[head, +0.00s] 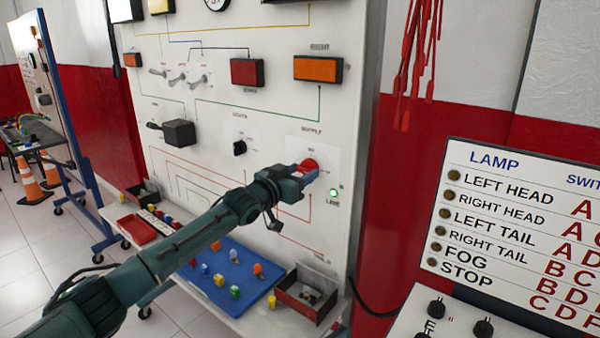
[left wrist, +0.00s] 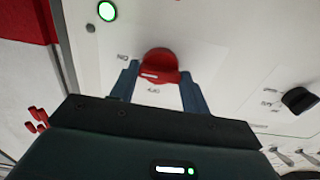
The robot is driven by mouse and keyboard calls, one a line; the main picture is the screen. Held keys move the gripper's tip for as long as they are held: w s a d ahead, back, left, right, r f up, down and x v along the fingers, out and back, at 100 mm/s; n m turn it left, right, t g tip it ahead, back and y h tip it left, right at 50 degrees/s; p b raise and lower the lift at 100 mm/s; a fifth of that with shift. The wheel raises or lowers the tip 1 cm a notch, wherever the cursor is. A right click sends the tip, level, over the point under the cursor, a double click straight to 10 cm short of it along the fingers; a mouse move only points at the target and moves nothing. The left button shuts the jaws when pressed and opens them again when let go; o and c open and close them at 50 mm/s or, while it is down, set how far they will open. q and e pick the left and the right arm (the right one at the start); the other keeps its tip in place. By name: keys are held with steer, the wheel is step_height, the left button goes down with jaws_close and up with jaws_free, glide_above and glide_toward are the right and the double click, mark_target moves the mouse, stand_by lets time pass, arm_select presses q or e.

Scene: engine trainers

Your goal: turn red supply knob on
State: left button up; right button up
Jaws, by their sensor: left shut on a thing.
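The red supply knob (head: 311,163) sits on a white plate low on the right side of the upright trainer panel (head: 350,60), under the SUPPLY label. In the left wrist view the red knob (left wrist: 159,66) lies between the two blue fingertips. My left gripper (head: 303,171) reaches in from the left and is shut on the knob, hiding part of it. Its fingers (left wrist: 160,88) flank the knob in the left wrist view. A small green light (head: 333,193) glows beside the knob; it also shows in the left wrist view (left wrist: 107,11). My right gripper is not in view.
A black knob (head: 239,148) and several toggle switches (head: 178,79) are left of the supply knob. Below, a shelf holds a blue mat (head: 230,285) with coloured pieces and a small open box (head: 305,295). A lamp chart (head: 510,220) stands at right. Red strands (head: 418,50) hang at the wall.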

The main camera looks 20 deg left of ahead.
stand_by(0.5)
arm_select(q)
steer(key=o, duration=1)
steer(key=shift+b+v, duration=1.1)
steer(key=shift+v, duration=5.5)
steer(key=s+d+f+g, duration=0.1)
steer(key=s+d+f, duration=0.4)
steer(key=f, duration=0.4)
steer(key=s+d+f+g+y+p, duration=0.1)
steer(key=s+d+f+g, duration=0.1)
steer(key=s+f, duration=0.6)
steer(key=s+d+f+g, duration=0.1)
steer(key=s+d+f, duration=0.4)
steer(key=f, duration=0.4)
steer(key=s+f, duration=0.2)
steer(key=s, duration=0.2)
steer(key=s+f+g+y, duration=0.1)
steer(key=s+f, duration=0.1)
steer(key=s, duration=0.2)
steer(key=s+f+n+g+y, duration=0.1)
steer(key=s+f, duration=0.1)
steer(key=s, duration=0.3)
steer(key=shift+a+f+p, duration=0.1)
steer(key=shift+f+p, duration=0.25)
